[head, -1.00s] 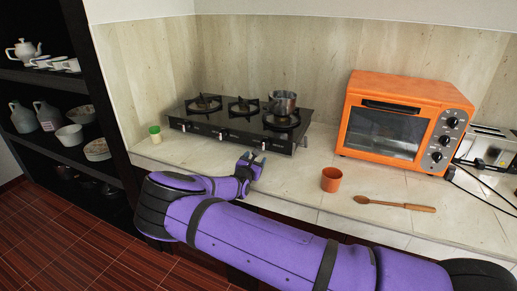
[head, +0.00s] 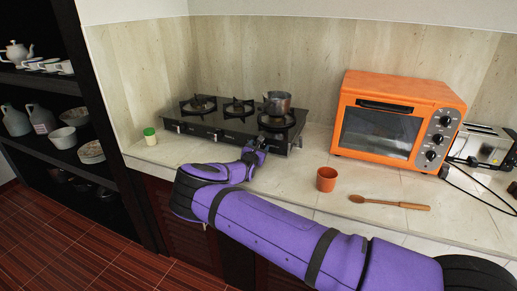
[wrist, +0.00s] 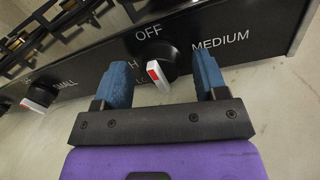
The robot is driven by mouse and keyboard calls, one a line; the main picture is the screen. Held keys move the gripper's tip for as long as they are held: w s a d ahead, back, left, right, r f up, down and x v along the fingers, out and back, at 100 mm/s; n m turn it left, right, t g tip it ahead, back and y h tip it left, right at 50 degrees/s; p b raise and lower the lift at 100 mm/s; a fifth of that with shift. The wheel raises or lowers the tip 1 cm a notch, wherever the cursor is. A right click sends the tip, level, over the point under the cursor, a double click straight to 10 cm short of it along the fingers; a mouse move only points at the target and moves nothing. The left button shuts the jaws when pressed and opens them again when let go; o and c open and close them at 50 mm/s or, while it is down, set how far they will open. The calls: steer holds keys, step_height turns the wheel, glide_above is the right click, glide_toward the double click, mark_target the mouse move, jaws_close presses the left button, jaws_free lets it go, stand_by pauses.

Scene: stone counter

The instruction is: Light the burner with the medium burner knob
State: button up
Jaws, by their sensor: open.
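A black gas stove (head: 190,125) with several burners stands on the stone counter. A metal pot (head: 277,103) sits on its right burner. In the wrist view, the medium burner knob (wrist: 157,74), black with a white and red grip, is beside the "MEDIUM" label, near "OFF". My gripper (wrist: 167,78) is open, with its two blue fingertips on either side of this knob.
The small burner knob (wrist: 38,97) is to the left in the wrist view. An orange cup (head: 326,179), a wooden spoon (head: 390,202) and an orange toaster oven (head: 392,120) are to the right. A green-lidded jar (head: 150,136) stands left of the stove.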

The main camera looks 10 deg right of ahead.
steer(key=c, duration=0.9)
steer(key=shift+n, duration=0.3)
steer(key=n, duration=0.7)
steer(key=shift+a+n+g, duration=0.1)
steer(key=shift+n+g, duration=0.2)
steer(key=shift+n, duration=0.1)
steer(key=n, duration=0.4)
steer(key=shift+w+a, duration=0.1)
steer(key=shift+n+g+h, duration=0.3)
steer(key=shift+n, duration=2)
steer(key=shift+f, duration=0.1)
